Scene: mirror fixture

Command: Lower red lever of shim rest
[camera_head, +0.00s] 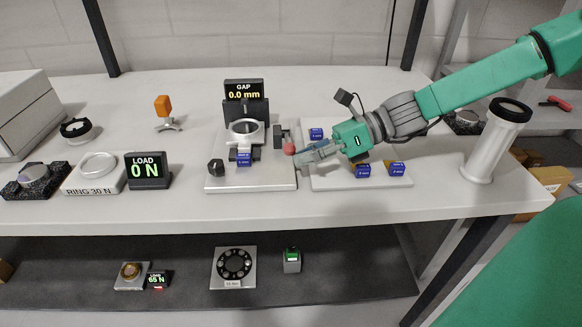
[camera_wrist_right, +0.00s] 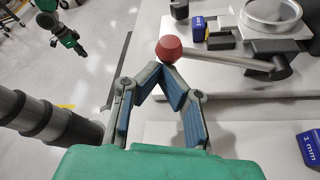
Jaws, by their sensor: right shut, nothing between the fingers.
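The red lever knob (camera_head: 289,149) is at the right side of the gap fixture (camera_head: 245,180), beside a dark block. In the right wrist view the knob (camera_wrist_right: 168,49) ends a metal rod (camera_wrist_right: 225,59) that runs right to a dark pivot. My right gripper (camera_head: 307,155) is shut and empty, reaching in from the right. Its closed fingertips (camera_wrist_right: 158,66) are right by the knob; I cannot tell whether they touch it. My left gripper seems to be the small dark one (camera_wrist_right: 78,47) far off at the wrist view's upper left; its jaws are unclear.
The gap display (camera_head: 244,90) reads 0.0 mm. Blue shim blocks (camera_head: 363,171) lie on the pale plate under my right arm. A load display (camera_head: 147,170) reads 0 N at left. A white column (camera_head: 494,145) stands at right. The table's front strip is clear.

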